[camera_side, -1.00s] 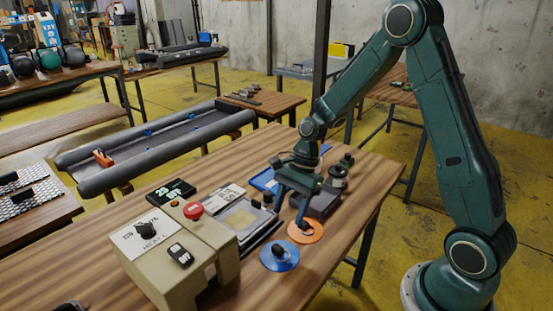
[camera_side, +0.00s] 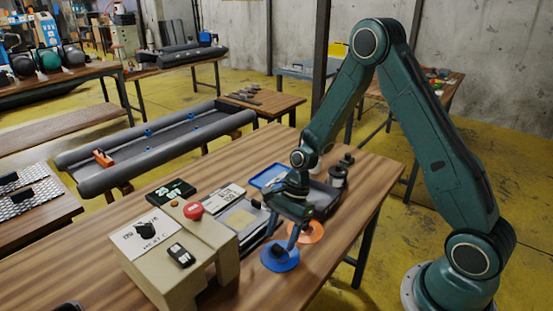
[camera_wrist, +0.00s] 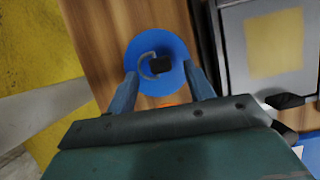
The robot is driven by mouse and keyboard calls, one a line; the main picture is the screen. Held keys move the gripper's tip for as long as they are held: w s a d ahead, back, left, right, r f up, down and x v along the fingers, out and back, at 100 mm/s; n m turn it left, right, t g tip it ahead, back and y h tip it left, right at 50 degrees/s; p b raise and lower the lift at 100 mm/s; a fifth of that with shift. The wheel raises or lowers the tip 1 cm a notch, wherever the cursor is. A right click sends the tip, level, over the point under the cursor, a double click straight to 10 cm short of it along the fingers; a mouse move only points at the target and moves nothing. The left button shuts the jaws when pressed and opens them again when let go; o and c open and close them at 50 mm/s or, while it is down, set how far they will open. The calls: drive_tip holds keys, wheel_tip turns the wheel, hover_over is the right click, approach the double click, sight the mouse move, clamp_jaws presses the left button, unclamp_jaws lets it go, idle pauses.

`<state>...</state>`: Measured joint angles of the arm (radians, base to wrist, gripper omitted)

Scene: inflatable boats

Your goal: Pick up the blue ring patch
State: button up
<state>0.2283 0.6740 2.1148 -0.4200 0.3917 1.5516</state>
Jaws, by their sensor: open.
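The blue ring patch (camera_side: 281,259) is a round blue disc with a dark grip and a ring on top. It lies flat on the wooden table near its front edge, and it also shows in the wrist view (camera_wrist: 174,52). My gripper (camera_side: 284,240) is just above it, pointing down. In the wrist view my two blue fingers (camera_wrist: 160,82) are apart, one on each side of the disc's lower part, with the dark grip and ring beyond and between them. I cannot tell whether the fingertips touch the disc. Nothing is held.
An orange ring patch (camera_side: 313,232) lies close behind the blue one, partly hidden by my gripper. A beige control box (camera_side: 168,262) with a red button stands to the left. A flat press (camera_wrist: 270,45) lies beside the patch. Bare table (camera_side: 325,270) lies to the right.

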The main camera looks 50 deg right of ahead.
sight(279, 245)
drive_tip(key=shift+x, duration=1.45)
drive_tip(key=c, duration=1.1)
drive_tip(key=shift+r, duration=0.15)
wheel_tip(279, 245, up, 20)
drive_tip(key=shift+w, duration=0.15)
